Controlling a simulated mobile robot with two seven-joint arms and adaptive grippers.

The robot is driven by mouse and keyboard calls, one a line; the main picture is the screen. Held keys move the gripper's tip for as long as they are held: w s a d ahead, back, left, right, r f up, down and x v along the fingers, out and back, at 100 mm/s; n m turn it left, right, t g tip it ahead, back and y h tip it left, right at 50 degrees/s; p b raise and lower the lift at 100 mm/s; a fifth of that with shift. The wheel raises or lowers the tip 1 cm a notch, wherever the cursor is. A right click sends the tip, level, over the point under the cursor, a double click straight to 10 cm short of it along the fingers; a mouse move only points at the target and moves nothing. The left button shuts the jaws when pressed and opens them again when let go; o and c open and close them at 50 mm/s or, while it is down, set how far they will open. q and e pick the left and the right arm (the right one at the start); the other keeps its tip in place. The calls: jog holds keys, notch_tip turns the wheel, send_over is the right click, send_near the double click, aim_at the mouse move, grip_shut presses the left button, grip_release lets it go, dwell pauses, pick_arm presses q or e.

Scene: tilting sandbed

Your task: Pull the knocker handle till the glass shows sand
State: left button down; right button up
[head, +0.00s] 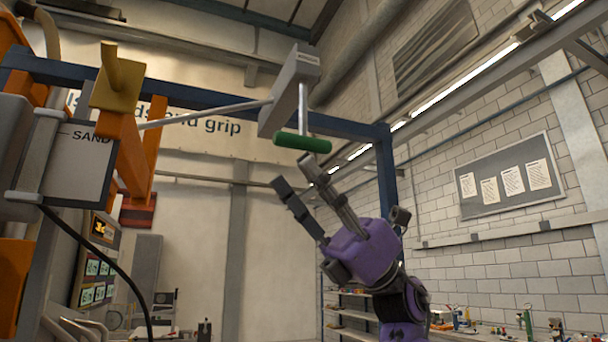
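The knocker handle is a green bar (302,144) on a thin light rod, hanging from a grey block (291,88) high in the middle of the head view. My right gripper (290,171), purple with dark grey fingers, points up and left just below the handle. Its fingers are apart with nothing between them; one fingertip overlaps the view close under the handle's right part, and I cannot tell whether it touches. A grey box marked SAND (80,160) is at the left. I cannot make out a glass or any sand in it. My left gripper is not in view.
A blue frame (350,130) runs behind the handle, its post at the right. A thin rod (205,115) joins the block to orange parts (130,150) at the left. A black cable (110,265) hangs lower left. The space left of my gripper looks free.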

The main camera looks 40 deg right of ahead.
jog(key=v, duration=1.1)
